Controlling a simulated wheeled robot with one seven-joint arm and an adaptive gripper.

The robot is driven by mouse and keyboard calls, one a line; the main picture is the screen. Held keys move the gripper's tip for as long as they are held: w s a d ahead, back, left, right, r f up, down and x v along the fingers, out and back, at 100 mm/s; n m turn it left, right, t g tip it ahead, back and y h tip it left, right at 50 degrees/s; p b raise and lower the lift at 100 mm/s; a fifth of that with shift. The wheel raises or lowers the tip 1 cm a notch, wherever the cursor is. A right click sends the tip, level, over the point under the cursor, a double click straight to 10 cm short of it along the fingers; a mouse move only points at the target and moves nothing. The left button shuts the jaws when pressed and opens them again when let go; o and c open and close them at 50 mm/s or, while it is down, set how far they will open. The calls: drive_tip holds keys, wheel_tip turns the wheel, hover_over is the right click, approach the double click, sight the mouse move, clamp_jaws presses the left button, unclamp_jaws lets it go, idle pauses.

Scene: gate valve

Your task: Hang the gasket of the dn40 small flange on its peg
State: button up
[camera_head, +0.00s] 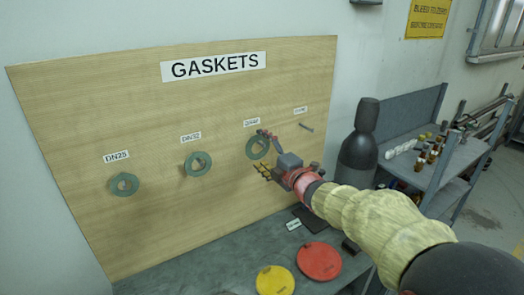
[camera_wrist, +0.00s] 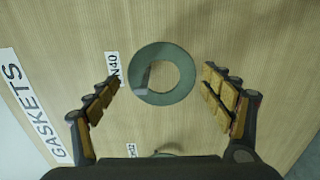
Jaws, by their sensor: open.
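The green ring gasket (camera_wrist: 146,90) hangs on its peg (camera_wrist: 145,78) under the DN40 label (camera_wrist: 114,66) on the wooden board. It also shows in the head view as the third gasket (camera_head: 251,150), partly covered by my gripper. The peg passes through its hole and the ring lies close to the board. My gripper (camera_wrist: 163,88) is open, its two padded fingers on either side of the gasket and apart from it. In the head view my gripper (camera_head: 263,152) is in front of the board at this peg.
The GASKETS board (camera_head: 60,190) also holds a DN25 gasket (camera_head: 124,184) and a DN32 gasket (camera_head: 197,164). A bare peg (camera_head: 306,127) is at the right. A red disc (camera_head: 319,261) and a yellow disc (camera_head: 275,281) lie on the bench. A dark bottle (camera_head: 360,150) stands right.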

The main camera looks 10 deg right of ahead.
drive_tip(key=v, duration=1.2)
drive_tip(key=d+f+m+g+h, duration=0.2)
drive_tip(key=d+f+m+h, duration=0.3)
drive_tip(key=d+f+m, duration=0.2)
drive_tip(key=s+d+f+m+g+h, duration=0.4)
drive_tip(key=s+d+f+m+g, duration=0.15)
drive_tip(key=s+m, duration=0.25)
drive_tip(key=s+a+f+m+g, duration=0.2)
drive_tip(key=s+a+m, duration=0.1)
drive_tip(key=s, duration=0.5)
drive_tip(key=s+a+f+m+g, duration=0.1)
drive_tip(key=s+a+m+g, duration=0.25)
drive_tip(key=s, duration=0.45)
drive_tip(key=s+a+r+y, duration=0.1)
drive_tip(key=s+a+r, duration=0.1)
drive_tip(key=s+a, duration=0.1)
drive_tip(key=s+a+r+t+y, duration=0.1)
drive_tip(key=s+a+r+y, duration=0.1)
drive_tip(key=a, duration=0.4)
drive_tip(key=shift+s+a+r, duration=0.2)
drive_tip(key=shift+s+r, duration=0.15)
drive_tip(key=shift+s, duration=0.55)
drive_tip(key=shift+d, duration=0.15)
